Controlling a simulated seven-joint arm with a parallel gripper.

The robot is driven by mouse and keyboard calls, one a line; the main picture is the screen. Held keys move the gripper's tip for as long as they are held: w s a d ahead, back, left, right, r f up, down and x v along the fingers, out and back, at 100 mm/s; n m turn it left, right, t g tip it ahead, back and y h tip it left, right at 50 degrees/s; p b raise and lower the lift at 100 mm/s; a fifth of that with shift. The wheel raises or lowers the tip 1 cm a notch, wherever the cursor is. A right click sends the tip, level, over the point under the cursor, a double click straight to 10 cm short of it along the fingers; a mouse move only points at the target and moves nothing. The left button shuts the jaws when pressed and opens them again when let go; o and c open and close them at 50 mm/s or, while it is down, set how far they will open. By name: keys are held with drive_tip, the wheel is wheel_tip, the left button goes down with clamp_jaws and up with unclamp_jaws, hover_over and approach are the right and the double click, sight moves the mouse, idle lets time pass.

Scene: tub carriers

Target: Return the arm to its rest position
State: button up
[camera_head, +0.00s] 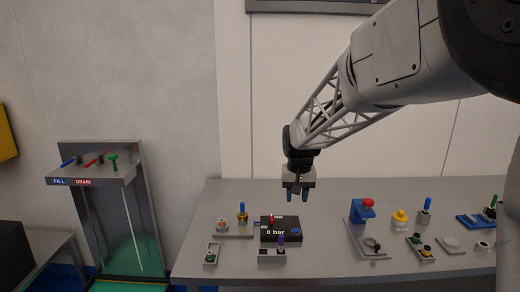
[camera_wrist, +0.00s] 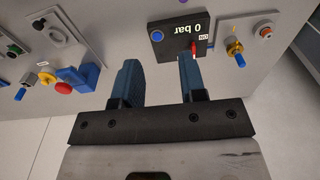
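My gripper (camera_head: 298,193) hangs from my arm above the back of the grey table, pointing down. In the wrist view its two blue fingers (camera_wrist: 160,82) stand apart with nothing between them. The gripper is clear of the table and touches no object. In the head view it is above and slightly right of the black "0 bar" box.
The grey table (camera_head: 330,192) holds the black "0 bar" box (camera_head: 281,236), a blue block with a red button (camera_head: 362,211), a yellow knob (camera_head: 400,217) and several small fittings. A fill/drain stand (camera_head: 93,181) is at the left. Air around the gripper is free.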

drive_tip(key=s+d+r+t, duration=0.1)
drive_tip(key=s+d+r, duration=0.1)
drive_tip(key=s, duration=0.8)
drive_tip(key=s+d+r, duration=0.3)
drive_tip(key=s, duration=0.7)
drive_tip(key=s+d+f, duration=0.1)
drive_tip(key=s, duration=0.8)
drive_tip(key=s+d+f, duration=0.1)
drive_tip(key=s+f, duration=0.1)
drive_tip(key=s, duration=0.8)
drive_tip(key=shift+s+d+f+t, duration=0.15)
drive_tip(key=shift+s+f+t, duration=0.15)
drive_tip(key=shift+t, duration=0.1)
